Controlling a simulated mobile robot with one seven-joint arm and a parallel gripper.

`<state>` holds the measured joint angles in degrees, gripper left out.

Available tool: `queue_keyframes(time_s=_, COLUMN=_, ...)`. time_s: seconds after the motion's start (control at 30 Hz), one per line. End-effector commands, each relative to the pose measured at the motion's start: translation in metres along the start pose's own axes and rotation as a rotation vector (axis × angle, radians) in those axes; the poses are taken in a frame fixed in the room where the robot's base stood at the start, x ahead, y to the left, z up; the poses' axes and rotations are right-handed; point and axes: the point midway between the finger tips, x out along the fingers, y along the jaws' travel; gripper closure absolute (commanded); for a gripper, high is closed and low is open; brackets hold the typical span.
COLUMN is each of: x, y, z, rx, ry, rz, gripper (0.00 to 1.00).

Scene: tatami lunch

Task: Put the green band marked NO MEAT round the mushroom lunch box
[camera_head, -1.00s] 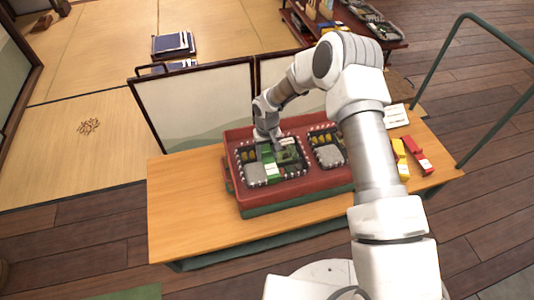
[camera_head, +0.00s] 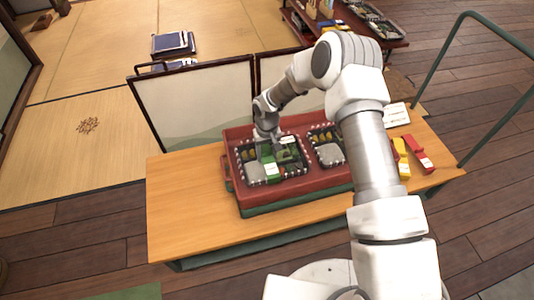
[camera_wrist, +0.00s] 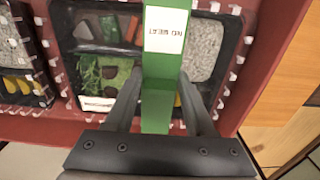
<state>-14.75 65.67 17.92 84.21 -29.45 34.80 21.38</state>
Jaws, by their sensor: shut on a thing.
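The green band (camera_wrist: 158,105) with a white label reading NO MEAT (camera_wrist: 167,30) lies across a black lunch box (camera_wrist: 118,75). In the head view this band (camera_head: 269,162) crosses the left box (camera_head: 241,166) in the red tray. The box holds rice, greens, brown and orange pieces and some yellow food; a small white label (camera_wrist: 95,104) sits on it, too blurred to read. My gripper (camera_wrist: 160,75) is shut on the band, one finger at each side, over the box. I cannot tell whether the band's ends reach round the box sides.
The red tray (camera_head: 233,188) stands on a wooden table (camera_head: 180,215). A second lunch box (camera_head: 328,155) sits right of the first in it. Yellow (camera_head: 401,158) and red (camera_head: 420,153) bands lie at the table's right. A low folding screen (camera_head: 195,100) stands behind.

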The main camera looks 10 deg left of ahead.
Motion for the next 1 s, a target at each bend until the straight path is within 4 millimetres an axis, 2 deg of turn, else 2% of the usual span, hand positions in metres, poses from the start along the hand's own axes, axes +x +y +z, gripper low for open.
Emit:
queue_keyframes(time_s=0.97, x=0.0059, y=0.0006, z=0.0003, rx=0.001, ry=0.000, rz=0.000, gripper=0.69)
queue_keyframes(time_s=1.0, x=0.0060, y=0.0006, z=0.0003, rx=0.001, ry=0.000, rz=0.000, gripper=0.44)
